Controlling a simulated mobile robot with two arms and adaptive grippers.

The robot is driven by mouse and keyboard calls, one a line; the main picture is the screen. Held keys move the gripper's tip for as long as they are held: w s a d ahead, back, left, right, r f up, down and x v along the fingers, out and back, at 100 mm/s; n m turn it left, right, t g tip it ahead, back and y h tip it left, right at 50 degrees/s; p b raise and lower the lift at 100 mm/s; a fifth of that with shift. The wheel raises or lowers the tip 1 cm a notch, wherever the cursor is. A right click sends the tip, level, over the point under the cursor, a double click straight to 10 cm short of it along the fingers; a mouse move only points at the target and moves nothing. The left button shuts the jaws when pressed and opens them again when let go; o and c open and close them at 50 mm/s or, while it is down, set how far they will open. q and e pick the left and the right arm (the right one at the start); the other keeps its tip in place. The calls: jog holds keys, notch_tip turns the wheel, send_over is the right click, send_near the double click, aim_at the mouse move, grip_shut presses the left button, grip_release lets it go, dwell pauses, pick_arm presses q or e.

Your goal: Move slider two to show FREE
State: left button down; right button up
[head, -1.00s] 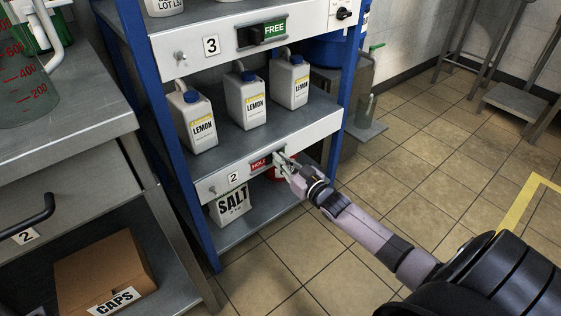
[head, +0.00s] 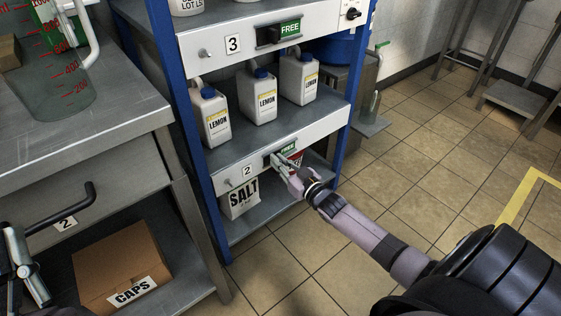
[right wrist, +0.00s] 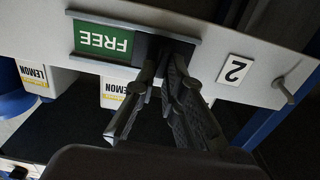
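Slider two sits in the slot of the lower shelf's front rail, beside the "2" plate (head: 247,170). Its window shows a green FREE label (head: 288,149), also clear but upside down in the right wrist view (right wrist: 103,40). The dark sliding block is at the label's "2" side. My right gripper (head: 277,161) is at this block; in the right wrist view its fingers (right wrist: 165,62) are close together around the dark tab, which they mostly hide. My left gripper (head: 32,280) shows only partly at the left edge, near the drawer handle; its opening is unclear.
Slider three (head: 280,33) above also shows FREE. Several LEMON jugs (head: 262,100) stand on the shelf over slider two. A SALT container (head: 240,197) and a red-labelled one stand below. A bench with drawer (head: 90,195) and CAPS box (head: 120,265) is left.

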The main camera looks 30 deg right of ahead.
jog(key=o, duration=0.5)
jog(key=shift+a, duration=0.25)
jog(key=shift+c, duration=0.2)
jog(key=s+d, duration=0.1)
jog(key=s, duration=1.1)
